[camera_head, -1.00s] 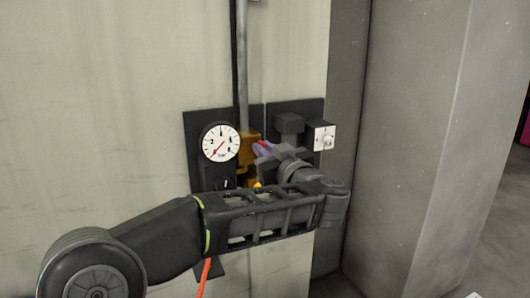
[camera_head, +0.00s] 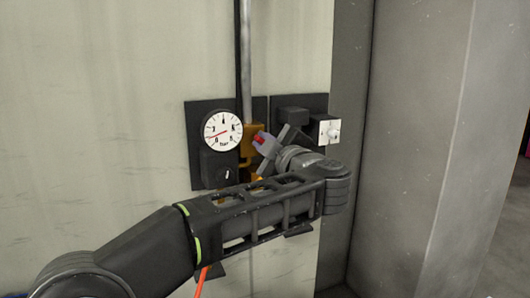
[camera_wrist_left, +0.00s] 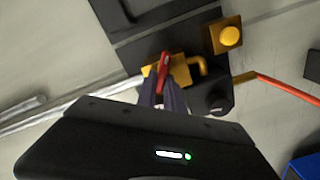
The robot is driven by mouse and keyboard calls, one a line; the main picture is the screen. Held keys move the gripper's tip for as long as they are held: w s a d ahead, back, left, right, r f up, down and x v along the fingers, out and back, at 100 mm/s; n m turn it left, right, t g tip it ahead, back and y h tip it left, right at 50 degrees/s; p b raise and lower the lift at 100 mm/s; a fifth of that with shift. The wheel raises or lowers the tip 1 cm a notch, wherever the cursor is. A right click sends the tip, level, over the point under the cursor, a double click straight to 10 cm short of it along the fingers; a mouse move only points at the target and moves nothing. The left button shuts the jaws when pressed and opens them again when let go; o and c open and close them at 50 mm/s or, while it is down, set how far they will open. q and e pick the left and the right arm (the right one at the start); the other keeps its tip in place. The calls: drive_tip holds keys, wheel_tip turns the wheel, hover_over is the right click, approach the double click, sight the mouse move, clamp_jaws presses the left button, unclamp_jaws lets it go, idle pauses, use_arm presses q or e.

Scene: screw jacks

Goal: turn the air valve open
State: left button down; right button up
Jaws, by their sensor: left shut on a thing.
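The air valve is a yellow body on a pipe, with a red handle. In the head view the yellow body (camera_head: 248,140) sits right of the gauge, and the red handle (camera_head: 259,139) shows at my fingertips. In the left wrist view the handle (camera_wrist_left: 163,70) lies across the yellow body (camera_wrist_left: 181,70). My left gripper (camera_head: 265,145) is shut on the red handle; its two dark fingers (camera_wrist_left: 163,88) show on either side of it. The fingers and wrist hide part of the valve. My right gripper is not in view.
A round white gauge (camera_head: 222,131) with a red needle hangs left of the valve. A white switch box (camera_head: 329,131) is to the right. A grey pipe (camera_head: 246,60) rises above the valve. An orange hose (camera_wrist_left: 290,89) runs off nearby. A grey pillar (camera_head: 420,130) stands at the right.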

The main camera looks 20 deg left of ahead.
use_arm(q)
drive_tip(key=shift+a+f+n+b, duration=0.1)
drive_tip(key=shift+f+n+b, duration=0.15)
drive_tip(key=shift+n+b, duration=1.25)
drive_tip(key=shift+f+n+b, duration=0.25)
drive_tip(key=shift+n+b, duration=0.8)
drive_tip(key=shift+n, duration=0.85)
drive_tip(key=c, duration=1.5)
unclamp_jaws()
drive_tip(key=shift+s, duration=0.1)
drive_tip(key=shift+o, duration=0.2)
drive_tip(key=b+v, duration=0.2)
drive_tip(key=v, duration=0.5)
drive_tip(key=shift+s+d+b, duration=0.2)
drive_tip(key=shift+d+b, duration=0.1)
drive_tip(key=shift+d, duration=0.05)
